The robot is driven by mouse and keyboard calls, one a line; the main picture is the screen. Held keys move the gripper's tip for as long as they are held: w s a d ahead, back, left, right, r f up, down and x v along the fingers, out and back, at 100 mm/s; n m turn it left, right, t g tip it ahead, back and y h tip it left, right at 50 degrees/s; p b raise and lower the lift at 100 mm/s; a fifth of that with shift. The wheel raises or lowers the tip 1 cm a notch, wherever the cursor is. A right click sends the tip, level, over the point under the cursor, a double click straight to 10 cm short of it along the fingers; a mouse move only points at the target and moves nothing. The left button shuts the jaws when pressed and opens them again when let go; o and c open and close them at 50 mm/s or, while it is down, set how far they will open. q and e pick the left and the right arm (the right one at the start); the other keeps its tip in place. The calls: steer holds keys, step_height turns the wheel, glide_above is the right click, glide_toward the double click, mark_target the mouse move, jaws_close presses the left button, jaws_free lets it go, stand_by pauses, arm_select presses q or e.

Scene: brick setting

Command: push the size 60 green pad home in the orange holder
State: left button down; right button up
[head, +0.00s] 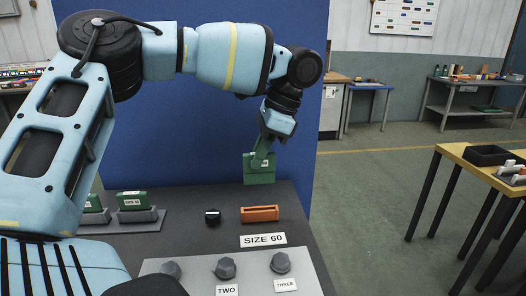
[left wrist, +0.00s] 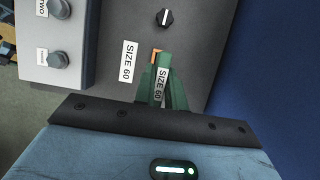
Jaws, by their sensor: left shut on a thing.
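The green pad (head: 259,168) hangs from my left gripper (head: 264,148), which is shut on it. In the head view it is above and behind the orange holder (head: 260,213), clear of the table. In the left wrist view the pad (left wrist: 162,88) shows a white SIZE 60 label. There the pad and my gripper hide most of the holder, and only a small orange corner (left wrist: 155,56) shows. The holder lies on the dark table behind a SIZE 60 label (head: 263,240). My right gripper is not in view.
A black knob (head: 212,216) is left of the holder. Two more green pads (head: 132,201) stand in grey holders further left. A grey panel (head: 190,265) with several knobs is in front. A blue partition (head: 220,110) rises behind the table.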

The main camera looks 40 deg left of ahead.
mark_target(262, 172)
arm_select(q)
steer(key=shift+f, duration=0.65)
step_height(262, 172, down, 4)
steer(key=shift+f+b, duration=0.1)
steer(key=shift+b, duration=0.7)
steer(key=shift+f, duration=0.15)
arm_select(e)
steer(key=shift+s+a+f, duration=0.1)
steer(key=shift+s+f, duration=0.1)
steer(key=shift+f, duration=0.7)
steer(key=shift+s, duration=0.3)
arm_select(q)
steer(key=shift+f, duration=0.55)
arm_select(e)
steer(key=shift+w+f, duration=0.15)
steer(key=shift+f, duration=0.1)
arm_select(q)
steer(key=shift+f+b, duration=0.35)
steer(key=shift+f, duration=0.15)
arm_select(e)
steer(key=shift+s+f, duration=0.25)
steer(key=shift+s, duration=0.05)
arm_select(q)
steer(key=shift+f, duration=0.3)
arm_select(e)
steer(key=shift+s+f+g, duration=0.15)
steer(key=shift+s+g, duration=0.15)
